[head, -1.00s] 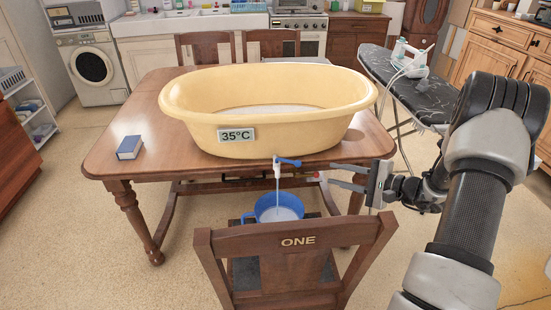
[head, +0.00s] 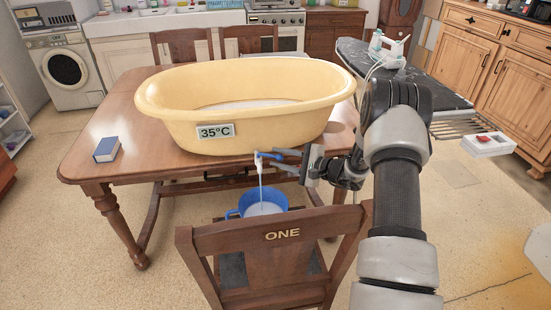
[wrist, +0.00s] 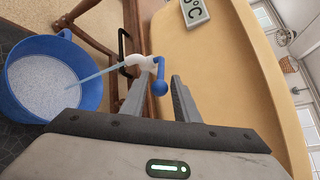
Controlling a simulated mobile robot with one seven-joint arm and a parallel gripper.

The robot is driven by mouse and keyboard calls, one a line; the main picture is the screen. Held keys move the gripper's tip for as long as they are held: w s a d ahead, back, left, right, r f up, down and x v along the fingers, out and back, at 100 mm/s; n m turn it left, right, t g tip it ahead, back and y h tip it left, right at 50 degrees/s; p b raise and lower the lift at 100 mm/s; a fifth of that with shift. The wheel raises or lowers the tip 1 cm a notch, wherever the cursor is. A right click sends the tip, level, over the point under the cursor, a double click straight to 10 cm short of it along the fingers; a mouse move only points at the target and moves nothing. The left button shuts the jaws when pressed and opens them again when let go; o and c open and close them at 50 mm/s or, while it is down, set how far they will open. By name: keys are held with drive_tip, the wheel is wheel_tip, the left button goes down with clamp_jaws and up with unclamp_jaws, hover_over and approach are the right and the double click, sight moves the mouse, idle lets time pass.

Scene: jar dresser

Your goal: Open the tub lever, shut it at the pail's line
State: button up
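The yellow tub (head: 160,105) sits on the wooden table with a 35°C label on its wall. Its white tap (head: 258,166) has a blue lever (head: 272,155) turned out to the side. A thin stream runs from the tap into the blue pail (head: 234,214) below. The wrist view shows the pail (wrist: 92,88) holding water well up its inside; I cannot make out a line. My gripper (head: 278,160) is open beside the tap. In the wrist view its fingers stand apart with the round blue lever end (wrist: 160,87) around the gap between them.
A blue book (head: 106,149) lies on the table's left (head: 85,165). An ironing board (head: 420,85) with an iron stands at the right. The floor at front left is clear.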

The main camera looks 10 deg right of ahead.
drive_tip(key=shift+x, duration=1)
drive_tip(key=shift+c, duration=0.3)
